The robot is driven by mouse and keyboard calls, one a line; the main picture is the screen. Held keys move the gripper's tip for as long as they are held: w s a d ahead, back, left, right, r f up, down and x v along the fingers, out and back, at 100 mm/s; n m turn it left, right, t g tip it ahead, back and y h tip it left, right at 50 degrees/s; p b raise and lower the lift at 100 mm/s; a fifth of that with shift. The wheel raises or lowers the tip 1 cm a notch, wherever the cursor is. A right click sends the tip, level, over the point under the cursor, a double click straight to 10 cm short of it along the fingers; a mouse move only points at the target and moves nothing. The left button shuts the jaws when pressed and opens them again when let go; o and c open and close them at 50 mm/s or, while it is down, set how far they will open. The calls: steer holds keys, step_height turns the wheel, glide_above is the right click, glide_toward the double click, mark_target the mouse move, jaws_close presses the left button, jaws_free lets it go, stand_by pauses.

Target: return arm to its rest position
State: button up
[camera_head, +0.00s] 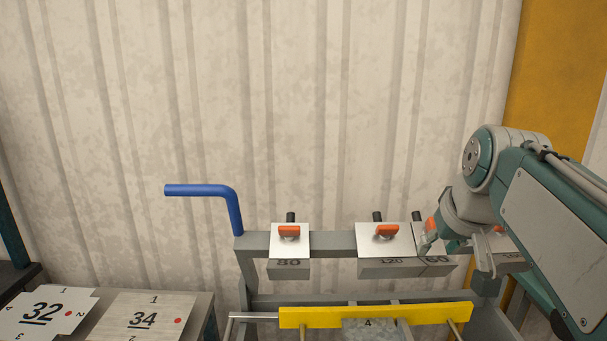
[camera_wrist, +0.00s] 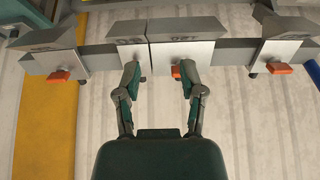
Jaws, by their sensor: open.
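My gripper (camera_head: 452,250) is at the right of the head view, in front of the bender's rail near the block marked 60 (camera_head: 437,262). In the wrist view my gripper (camera_wrist: 160,76) has its two fingers apart with nothing between them. The left finger overlaps the 60 block (camera_wrist: 132,53); the right finger overlaps the 120 block (camera_wrist: 182,52) and partly hides its orange handle (camera_wrist: 176,71). Whether the fingers touch the blocks cannot be told. My arm reaches in from the right edge of the head view.
The grey rail (camera_head: 335,243) also carries the 80 block (camera_head: 289,251). A blue bent handle (camera_head: 215,191) rises at its left end. A yellow bar (camera_head: 375,315) runs below. Numbered sheets 32 (camera_head: 45,312) and 34 (camera_head: 145,318) lie at lower left. A corrugated wall (camera_head: 300,100) stands behind.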

steer(key=s+a+f, duration=0.2)
steer(key=s+f, duration=0.5)
steer(key=f, duration=0.1)
steer(key=s+a+f, duration=0.3)
steer(key=s+f, duration=0.5)
steer(key=shift+s+a+f, duration=0.15)
steer(key=shift+s+a, duration=0.05)
steer(key=shift+a, duration=0.15)
